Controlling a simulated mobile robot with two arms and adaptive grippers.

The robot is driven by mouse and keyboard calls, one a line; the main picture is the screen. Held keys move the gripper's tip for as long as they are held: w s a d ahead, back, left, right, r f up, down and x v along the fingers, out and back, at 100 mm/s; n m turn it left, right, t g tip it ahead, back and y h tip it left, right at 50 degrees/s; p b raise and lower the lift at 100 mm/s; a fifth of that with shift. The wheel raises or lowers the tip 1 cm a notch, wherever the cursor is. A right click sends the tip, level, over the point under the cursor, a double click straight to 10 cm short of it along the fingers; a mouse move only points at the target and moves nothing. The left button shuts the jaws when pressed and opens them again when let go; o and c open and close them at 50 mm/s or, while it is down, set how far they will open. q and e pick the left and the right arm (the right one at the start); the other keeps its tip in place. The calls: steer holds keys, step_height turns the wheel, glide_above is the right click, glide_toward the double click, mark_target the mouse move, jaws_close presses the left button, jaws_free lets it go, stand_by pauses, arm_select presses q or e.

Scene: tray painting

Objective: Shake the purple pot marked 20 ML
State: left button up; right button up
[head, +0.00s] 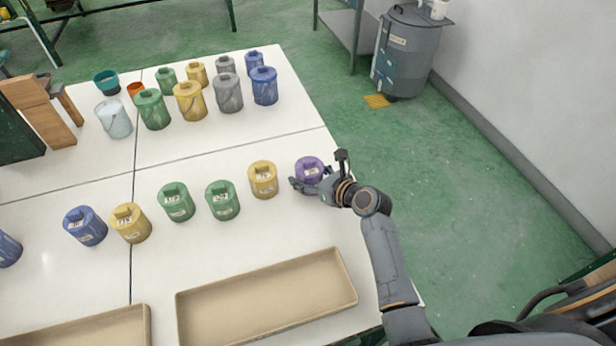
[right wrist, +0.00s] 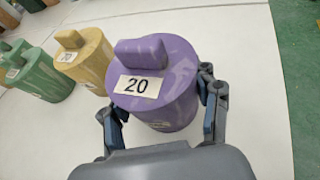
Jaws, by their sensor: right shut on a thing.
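The purple pot (head: 309,168) stands near the right edge of the white table in the head view. In the right wrist view the purple pot (right wrist: 160,88) is upright, and its lid label reads 20. My right gripper (head: 312,186) is shut on the purple pot. In the right wrist view its fingers (right wrist: 160,108) lie on both sides of the pot. Whether the pot's base touches the table is hard to tell. My left gripper is not in view.
A yellow pot (head: 263,180) stands just left of the purple one, then green pots (head: 222,200) and several others in the row. A beige tray (head: 345,298) lies in front. More pots and buckets (head: 264,86) stand behind. The table's right edge is close, with green floor beyond.

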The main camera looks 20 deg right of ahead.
step_height(320, 180, up, 10)
steer(key=p, duration=0.2)
steer(key=shift+r+p, duration=0.25)
steer(key=shift+p, duration=0.15)
steer(key=shift+r+p, duration=0.35)
steer(key=shift+p, duration=0.05)
step_height(320, 180, up, 8)
steer(key=p, duration=1.1)
steer(key=shift+r, duration=0.15)
